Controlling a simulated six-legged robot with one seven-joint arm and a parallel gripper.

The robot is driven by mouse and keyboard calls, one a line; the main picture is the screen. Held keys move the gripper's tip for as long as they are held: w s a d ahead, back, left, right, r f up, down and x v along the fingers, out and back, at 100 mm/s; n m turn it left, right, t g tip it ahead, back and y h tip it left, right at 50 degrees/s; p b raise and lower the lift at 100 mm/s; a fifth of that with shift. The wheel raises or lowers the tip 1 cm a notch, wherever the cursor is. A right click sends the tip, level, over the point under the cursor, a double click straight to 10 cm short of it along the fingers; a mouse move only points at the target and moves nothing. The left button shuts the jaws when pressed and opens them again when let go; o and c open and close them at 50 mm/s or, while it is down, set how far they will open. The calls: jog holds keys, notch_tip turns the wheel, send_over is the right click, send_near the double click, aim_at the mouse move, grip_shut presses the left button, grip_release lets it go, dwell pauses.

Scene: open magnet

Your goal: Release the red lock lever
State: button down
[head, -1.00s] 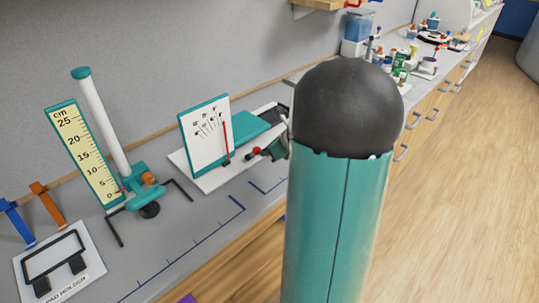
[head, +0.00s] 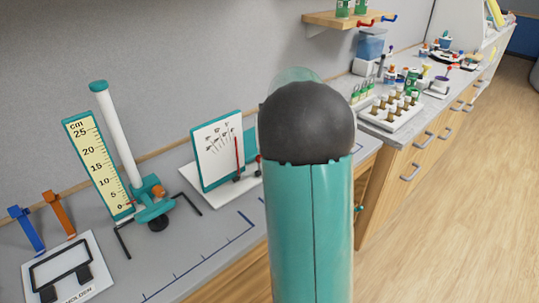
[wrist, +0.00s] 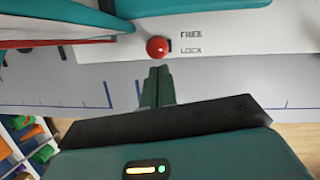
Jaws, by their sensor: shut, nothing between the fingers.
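The red lock lever shows as a round red knob (wrist: 157,47) on the white base plate (wrist: 232,22) in the wrist view, just left of the printed words FREE and LOCK. The knob is level with LOCK or slightly above it. In the head view only a sliver of red (head: 259,158) shows beside my arm. My gripper (wrist: 158,72) is shut and empty, its fingertips just below the knob in the wrist picture. A small gap shows between them; contact cannot be told. In the head view my arm hides the gripper.
A teal-backed dial panel (head: 218,155) with a red pointer stands on the plate. A centimetre scale (head: 98,165) with a white column (head: 117,135) stands left. A vial rack (head: 392,112) is at right. Grey bench (head: 215,240) in front is clear.

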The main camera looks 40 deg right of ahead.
jog(key=shift+s+r, duration=0.1)
jog(key=shift+r, duration=0.6)
jog(key=s+v, duration=0.1)
jog(key=v, duration=1.2)
jog(key=shift+d+f, duration=0.2)
jog(key=shift+s+a, duration=0.1)
